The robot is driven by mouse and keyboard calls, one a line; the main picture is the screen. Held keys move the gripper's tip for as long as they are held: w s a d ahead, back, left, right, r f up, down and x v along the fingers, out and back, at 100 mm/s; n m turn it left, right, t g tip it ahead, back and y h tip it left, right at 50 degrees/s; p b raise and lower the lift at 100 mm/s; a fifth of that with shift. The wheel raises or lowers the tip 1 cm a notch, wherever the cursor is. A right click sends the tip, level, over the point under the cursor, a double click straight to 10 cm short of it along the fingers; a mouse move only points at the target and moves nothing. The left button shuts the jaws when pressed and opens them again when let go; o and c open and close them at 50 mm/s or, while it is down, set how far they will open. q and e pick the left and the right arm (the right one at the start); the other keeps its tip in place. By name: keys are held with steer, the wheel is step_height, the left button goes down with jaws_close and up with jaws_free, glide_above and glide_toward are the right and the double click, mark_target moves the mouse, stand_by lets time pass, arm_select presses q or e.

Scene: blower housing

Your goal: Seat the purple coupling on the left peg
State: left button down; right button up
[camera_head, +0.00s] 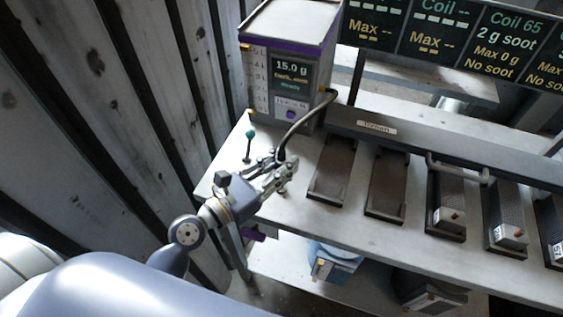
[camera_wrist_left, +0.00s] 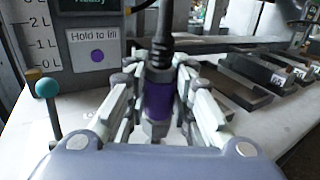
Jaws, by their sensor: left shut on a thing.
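The purple coupling (camera_wrist_left: 158,101) is at the end of a black hose (camera_wrist_left: 162,35) and sits between the fingers of my left gripper (camera_wrist_left: 158,108), which is shut on it. In the head view my left gripper (camera_head: 282,170) is over the left end of the bench, with the hose (camera_head: 301,128) rising from it to the dispenser. A grey metal piece shows just below the coupling in the wrist view; I cannot tell if it is a peg. I cannot make out the left peg for certain. My right gripper is not in view.
A dispenser (camera_head: 290,75) reading 15.0 g stands behind the gripper. A teal-knobbed lever (camera_head: 249,146) is to its left. Dark trays (camera_head: 329,172) and slotted units (camera_head: 449,205) line the bench to the right. A small purple part (camera_head: 253,234) shows below the bench's front edge.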

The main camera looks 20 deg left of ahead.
arm_select(q)
steer(key=shift+f, duration=0.2)
steer(key=shift+f+b, duration=0.25)
steer(key=shift+b, duration=0.15)
steer(key=shift+f, duration=0.3)
steer(key=shift+f+b, duration=0.1)
steer(key=shift+b, duration=0.25)
steer(key=shift+f+b, duration=0.45)
steer(key=shift+f, duration=0.1)
steer(key=c, duration=1.3)
jaws_free()
steer(key=v, duration=1.2)
